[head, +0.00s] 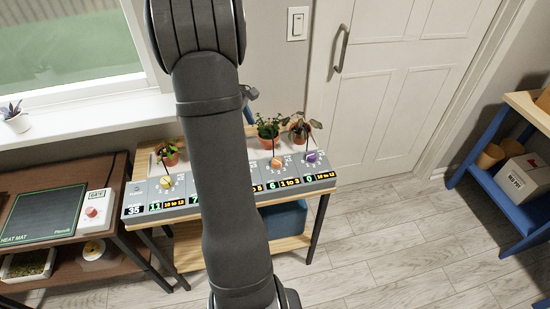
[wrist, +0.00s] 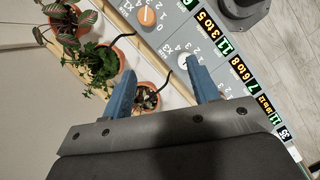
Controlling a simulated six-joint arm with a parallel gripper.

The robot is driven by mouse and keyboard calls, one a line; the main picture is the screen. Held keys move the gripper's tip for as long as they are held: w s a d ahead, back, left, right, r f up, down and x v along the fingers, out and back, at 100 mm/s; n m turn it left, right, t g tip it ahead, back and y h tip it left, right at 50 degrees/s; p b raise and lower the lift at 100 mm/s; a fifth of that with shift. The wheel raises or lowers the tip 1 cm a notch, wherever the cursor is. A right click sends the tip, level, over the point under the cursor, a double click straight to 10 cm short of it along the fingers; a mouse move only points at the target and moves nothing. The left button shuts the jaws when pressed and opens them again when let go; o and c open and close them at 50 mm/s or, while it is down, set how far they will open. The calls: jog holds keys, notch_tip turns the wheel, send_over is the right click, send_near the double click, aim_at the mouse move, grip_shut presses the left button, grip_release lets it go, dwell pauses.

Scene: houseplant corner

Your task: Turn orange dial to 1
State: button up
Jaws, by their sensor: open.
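The orange dial (head: 277,163) sits on the grey control panel (head: 141,190) in the head view, right of my arm. The display (head: 271,186) below it reads 6, with "1 to 3" beside it. The orange dial (wrist: 147,17) is also near the top of the wrist view, with small numbers around it. I cannot read its setting surely. My gripper (wrist: 162,65) is open and empty in the wrist view. Its blue fingers are apart from the orange dial, which lies beyond them. A white dial (wrist: 185,58) shows close to the right fingertip. My arm hides the panel's middle in the head view.
A yellow dial (head: 166,182) and a purple dial (head: 311,157) flank the orange one. Potted plants (head: 268,127) stand behind the panel. In the wrist view, a small pot (wrist: 146,97) shows between my fingers, and thin black curved pieces (wrist: 127,40) rise near the dials.

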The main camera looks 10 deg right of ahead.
jog(key=d+r+n, duration=0.1)
jog(key=d+n, duration=0.1)
send_near(277, 161)
jog(key=shift+n+h, duration=0.4)
jog(key=x, duration=0.8)
jog(key=shift+a+f, duration=0.25)
jog(key=shift+f, duration=0.1)
jog(key=c, duration=1)
jog(key=shift+o, duration=0.2)
